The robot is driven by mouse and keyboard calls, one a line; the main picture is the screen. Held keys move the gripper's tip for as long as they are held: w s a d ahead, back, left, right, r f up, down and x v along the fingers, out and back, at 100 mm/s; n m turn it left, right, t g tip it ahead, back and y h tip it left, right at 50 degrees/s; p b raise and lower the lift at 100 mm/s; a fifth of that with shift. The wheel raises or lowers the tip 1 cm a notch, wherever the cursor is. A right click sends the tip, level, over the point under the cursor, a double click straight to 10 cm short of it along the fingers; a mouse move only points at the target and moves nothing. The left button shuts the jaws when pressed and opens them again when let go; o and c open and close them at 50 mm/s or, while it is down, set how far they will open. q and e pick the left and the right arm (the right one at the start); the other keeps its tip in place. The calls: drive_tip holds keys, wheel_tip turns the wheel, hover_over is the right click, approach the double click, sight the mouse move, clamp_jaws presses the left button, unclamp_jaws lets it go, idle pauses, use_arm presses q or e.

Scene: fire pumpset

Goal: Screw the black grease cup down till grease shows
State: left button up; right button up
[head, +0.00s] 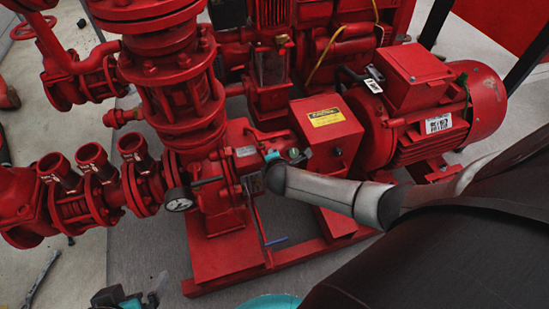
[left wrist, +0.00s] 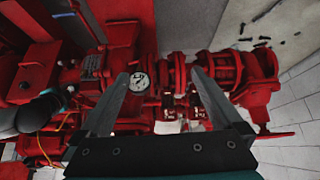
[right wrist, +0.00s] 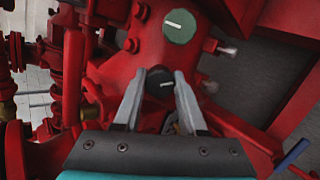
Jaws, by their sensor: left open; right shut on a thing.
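The black grease cup (right wrist: 159,86) shows in the right wrist view as a dark round cap with a white line on its face. My right gripper (right wrist: 160,76) is shut on it, one finger on each side. The fingers hide the cup's sides, and I cannot make out any grease around it. In the head view my right arm reaches the red pump (head: 212,205) and hides the cup. My left gripper (head: 152,289) is low at the left of the head view, apart from the pump. In the left wrist view its fingers (left wrist: 162,78) are spread and empty.
A green round cap (right wrist: 180,26) with a white line sits beyond the black cup. A white-faced gauge (head: 178,199) is on the pump's left side. The red motor (head: 445,110) and a red box (head: 326,130) stand to the right.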

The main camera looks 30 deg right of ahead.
clamp_jaws()
drive_tip(key=shift+r+m+p, duration=0.1)
drive_tip(key=shift+m+p, duration=0.45)
drive_tip(key=shift+m, duration=0.65)
drive_tip(key=m+g+p, duration=0.1)
drive_tip(key=m, duration=0.2)
drive_tip(key=shift+p, duration=0.35)
use_arm(q)
drive_tip(key=shift+s+a+f+g+y+p, duration=0.15)
drive_tip(key=shift+s+a+f+g, duration=0.25)
drive_tip(key=shift+f, duration=0.45)
drive_tip(key=shift+s+a+f+g+y+p, duration=0.2)
drive_tip(key=shift+s+a+f+g, duration=0.2)
drive_tip(key=shift+f, duration=0.4)
drive_tip(key=shift+s+a+f+g+y+p, duration=0.15)
drive_tip(key=shift+s+a+f+g, duration=0.25)
drive_tip(key=shift+f, duration=0.45)
use_arm(e)
drive_tip(key=shift+m+y, duration=0.3)
drive_tip(key=shift+m, duration=1.2)
use_arm(q)
drive_tip(key=shift+w+d, duration=0.1)
drive_tip(key=shift+d, duration=0.05)
